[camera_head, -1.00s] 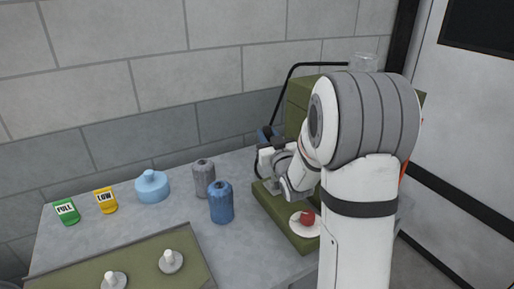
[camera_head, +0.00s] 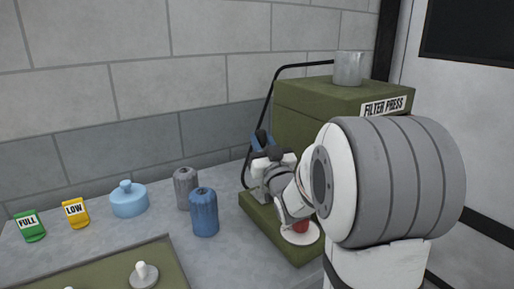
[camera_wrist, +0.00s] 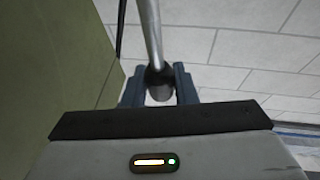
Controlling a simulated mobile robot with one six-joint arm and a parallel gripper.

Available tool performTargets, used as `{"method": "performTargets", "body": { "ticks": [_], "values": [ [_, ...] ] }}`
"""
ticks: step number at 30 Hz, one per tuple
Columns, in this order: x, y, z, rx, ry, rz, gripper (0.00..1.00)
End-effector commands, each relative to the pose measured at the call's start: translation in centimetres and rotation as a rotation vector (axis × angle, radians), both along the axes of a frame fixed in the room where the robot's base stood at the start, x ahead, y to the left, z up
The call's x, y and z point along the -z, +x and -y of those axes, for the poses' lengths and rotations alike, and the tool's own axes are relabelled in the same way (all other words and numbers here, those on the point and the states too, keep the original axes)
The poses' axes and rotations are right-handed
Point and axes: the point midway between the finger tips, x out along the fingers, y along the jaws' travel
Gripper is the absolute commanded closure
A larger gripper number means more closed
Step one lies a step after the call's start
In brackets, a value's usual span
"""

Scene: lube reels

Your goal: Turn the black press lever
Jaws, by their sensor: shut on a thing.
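The green filter press (camera_head: 305,105) stands on the bench at the right, labelled FILTER PRESS. My gripper (camera_head: 264,150) is at its left front side, above the press's low green base (camera_head: 268,225). In the wrist view, my gripper (camera_wrist: 160,88) has its two blue-grey fingers closed around the black end of the press lever (camera_wrist: 158,74). A grey metal rod runs from that black end to the top of the picture. In the head view, my arm hides part of the press front and most of the lever.
A red knob on a white disc (camera_head: 300,228) sits on the base below my arm. A blue canister (camera_head: 204,212) and grey canister (camera_head: 185,188) stand to the left.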

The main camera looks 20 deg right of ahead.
Motion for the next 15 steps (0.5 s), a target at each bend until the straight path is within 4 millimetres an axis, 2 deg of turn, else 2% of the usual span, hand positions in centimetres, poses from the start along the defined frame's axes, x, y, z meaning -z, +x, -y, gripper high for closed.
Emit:
{"method": "performTargets", "body": {
  "ticks": [6,7,14,15],
  "values": [
    [-0.44,-0.05,0.09,0.002,-0.001,0.008,1.00],
    [-0.44,-0.05,0.10,0.002,-0.001,0.008,0.72],
    [-0.25,-0.04,0.13,0.002,0.000,0.004,0.54],
    [-0.23,-0.04,0.13,0.002,0.000,0.003,0.53]
  ]
}}
